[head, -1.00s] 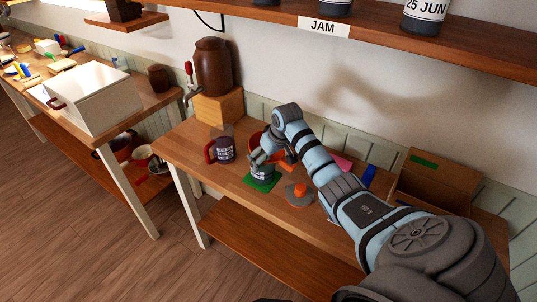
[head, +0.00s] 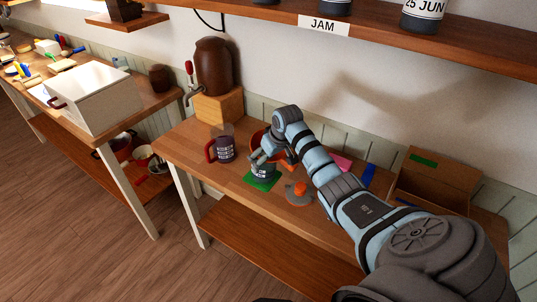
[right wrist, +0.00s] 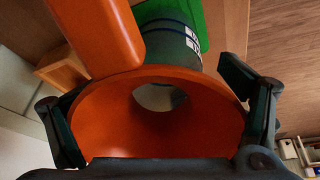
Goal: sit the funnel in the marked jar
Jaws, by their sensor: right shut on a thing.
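The orange funnel (right wrist: 185,125) fills the middle of the right wrist view, its wide mouth facing the camera and an orange handle (right wrist: 110,35) sticking up. My right gripper (head: 257,158) is shut on the funnel, with one finger at each side of its rim. In the head view, the funnel (head: 257,137) is partly hidden by my gripper and wrist. The dark jar with a white-marked label (head: 260,173) stands on a green mat (head: 262,184), just below my gripper. The jar also shows behind the funnel (right wrist: 175,28). I cannot tell whether the spout is inside it. My left gripper is out of view.
A dark mug with a red handle (head: 225,150) stands close left of the jar. A grey lid with an orange knob (head: 298,193) lies to the right. A brown dispenser on a wooden block (head: 219,108) stands behind. A wooden box (head: 438,172) is at the right.

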